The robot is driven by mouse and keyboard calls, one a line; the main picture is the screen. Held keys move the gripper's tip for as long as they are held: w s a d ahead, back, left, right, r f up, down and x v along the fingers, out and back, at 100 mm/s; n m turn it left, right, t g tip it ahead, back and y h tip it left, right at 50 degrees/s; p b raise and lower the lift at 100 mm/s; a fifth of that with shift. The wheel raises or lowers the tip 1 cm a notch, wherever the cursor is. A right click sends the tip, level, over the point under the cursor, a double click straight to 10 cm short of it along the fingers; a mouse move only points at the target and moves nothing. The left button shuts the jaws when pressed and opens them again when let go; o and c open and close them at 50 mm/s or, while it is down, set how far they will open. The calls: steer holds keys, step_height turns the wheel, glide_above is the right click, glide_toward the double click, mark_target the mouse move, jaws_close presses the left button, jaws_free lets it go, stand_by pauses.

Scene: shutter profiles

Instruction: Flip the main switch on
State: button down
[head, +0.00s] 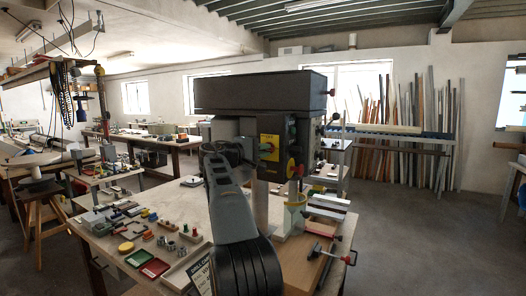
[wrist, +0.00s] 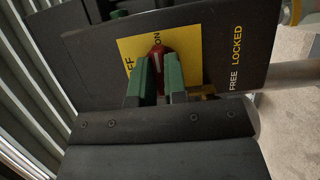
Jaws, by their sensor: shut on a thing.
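The main switch is a red knob (wrist: 157,54) on a yellow plate (wrist: 190,48) marked OFF and ON, on the dark drill machine (wrist: 225,35). In the wrist view the knob's far end lies just below the letters ON; its near part is hidden between my fingers. My gripper (wrist: 161,66) has green fingers on either side of the knob and is shut on it. In the head view the yellow plate (head: 269,147) is on the front of the machine's head (head: 262,92), with my arm reaching to it from below.
The machine stands on a workbench (head: 205,207) with loose parts, a green tray (head: 138,257) and a red tray (head: 155,267). FREE and LOCKED labels (wrist: 236,60) are beside the switch.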

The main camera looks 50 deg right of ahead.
stand_by(0.3)
steer(key=c, duration=1.2)
jaws_free()
steer(key=shift+o, duration=0.2)
steer(key=w+a+b, duration=0.2)
steer(key=a+b, duration=0.1)
steer(key=a, duration=1)
steer(key=shift+a, duration=0.35)
